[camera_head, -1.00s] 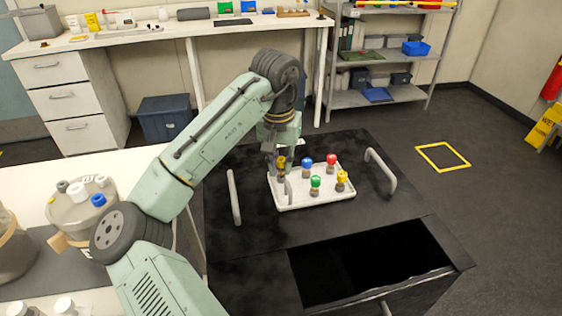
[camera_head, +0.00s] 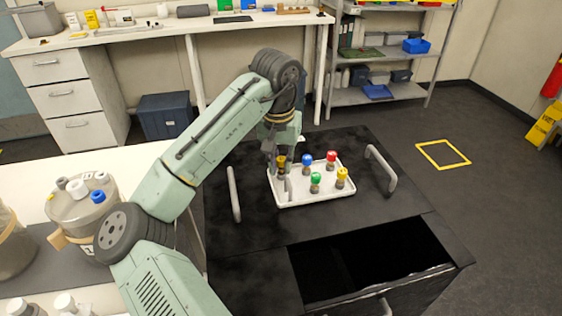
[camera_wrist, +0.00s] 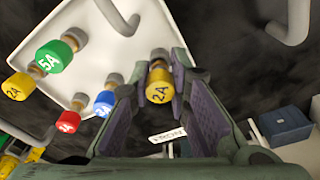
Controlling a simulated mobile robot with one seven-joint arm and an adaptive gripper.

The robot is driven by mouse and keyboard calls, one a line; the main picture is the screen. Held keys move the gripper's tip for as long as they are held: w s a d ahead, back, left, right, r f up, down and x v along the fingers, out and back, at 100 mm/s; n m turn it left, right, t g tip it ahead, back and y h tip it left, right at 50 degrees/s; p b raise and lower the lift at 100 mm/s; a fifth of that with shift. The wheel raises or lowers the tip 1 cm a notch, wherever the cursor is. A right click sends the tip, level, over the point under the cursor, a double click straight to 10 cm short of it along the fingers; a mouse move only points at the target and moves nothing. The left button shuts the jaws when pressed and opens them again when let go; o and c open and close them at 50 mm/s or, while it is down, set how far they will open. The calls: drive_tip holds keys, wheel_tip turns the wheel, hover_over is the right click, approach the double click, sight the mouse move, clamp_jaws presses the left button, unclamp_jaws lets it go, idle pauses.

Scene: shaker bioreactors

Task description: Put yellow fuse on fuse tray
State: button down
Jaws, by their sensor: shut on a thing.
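The white fuse tray (camera_head: 306,198) sits on a black cart top. It also shows in the wrist view (camera_wrist: 120,55). My gripper (camera_head: 280,170) points down at the tray's back left corner. In the wrist view my gripper (camera_wrist: 172,85) is shut on a yellow fuse marked 2A (camera_wrist: 159,85). This yellow fuse also shows partly in the head view (camera_head: 281,160). It is at the tray's corner; I cannot tell whether its base touches the tray. Another yellow fuse (camera_head: 341,174) stands upright at the tray's right side, apart from my gripper.
Blue (camera_head: 307,159), red (camera_head: 331,157) and green (camera_head: 315,179) fuses stand on the tray. Grey handles rise on the cart's left (camera_head: 234,194) and right (camera_head: 380,169). The cart has a dark opening (camera_head: 370,262) in front. A white bench with vessels is at left.

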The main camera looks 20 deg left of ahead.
drive_tip(key=shift+f, duration=0.45)
idle(0.3)
drive_tip(key=c, duration=1.4)
unclamp_jaws()
drive_tip(key=shift+c, duration=0.2)
wheel_tip(320, 180, up, 12)
drive_tip(key=s, duration=0.1)
drive_tip(key=shift+s, duration=0.2)
